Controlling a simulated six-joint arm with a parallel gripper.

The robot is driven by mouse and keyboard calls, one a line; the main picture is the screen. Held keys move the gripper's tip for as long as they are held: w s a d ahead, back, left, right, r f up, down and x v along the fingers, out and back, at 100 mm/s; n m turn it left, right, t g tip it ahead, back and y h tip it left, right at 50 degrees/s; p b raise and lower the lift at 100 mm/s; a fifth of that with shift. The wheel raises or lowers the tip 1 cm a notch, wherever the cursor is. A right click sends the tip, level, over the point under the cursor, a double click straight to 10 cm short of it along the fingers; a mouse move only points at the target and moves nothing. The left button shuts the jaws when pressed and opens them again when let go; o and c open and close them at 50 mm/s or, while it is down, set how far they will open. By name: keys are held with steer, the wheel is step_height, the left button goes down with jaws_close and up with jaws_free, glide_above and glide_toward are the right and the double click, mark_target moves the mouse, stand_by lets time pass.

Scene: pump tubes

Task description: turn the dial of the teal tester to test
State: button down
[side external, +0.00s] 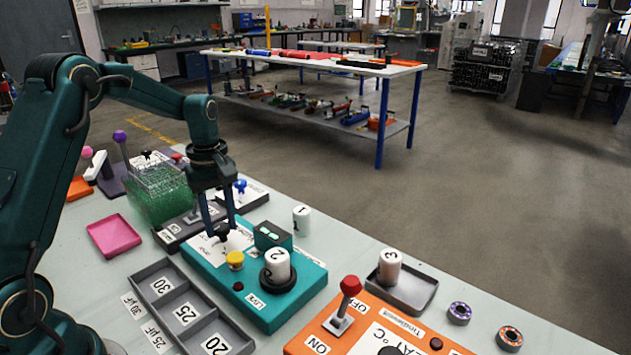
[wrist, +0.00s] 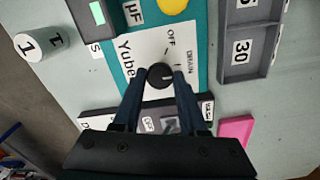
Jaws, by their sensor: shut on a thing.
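The teal tester (side external: 305,288) lies on the bench in front of my arm. Its black dial (wrist: 160,76) sits on a white label plate, with OFF and DRAIN printed beside it in the wrist view. I cannot make out a TEST mark or which mark the dial points at. My gripper (side external: 220,228) reaches down from above and is shut on the dial, one finger on each side. The tester also carries a yellow button (side external: 235,258), a small screen box (side external: 273,235) and a white cylinder marked 2 (side external: 277,264), upright in a round black socket.
A grey compartment tray (side external: 196,310) lies close beside the tester. An orange device (side external: 330,340) with a red-knobbed lever (side external: 349,288) stands at the right. White cylinder 1 (side external: 301,220) stands behind the tester; cylinder 3 (side external: 389,266) is on a grey tray. A pink tray (side external: 113,236) lies left.

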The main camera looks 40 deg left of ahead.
mark_target(221, 226)
steer(key=m, duration=0.5)
steer(key=shift+m, duration=0.3)
steer(key=m, duration=0.6)
stand_by(0.4)
steer(key=shift+c, duration=2.3)
jaws_free()
steer(key=shift+r, duration=2.6)
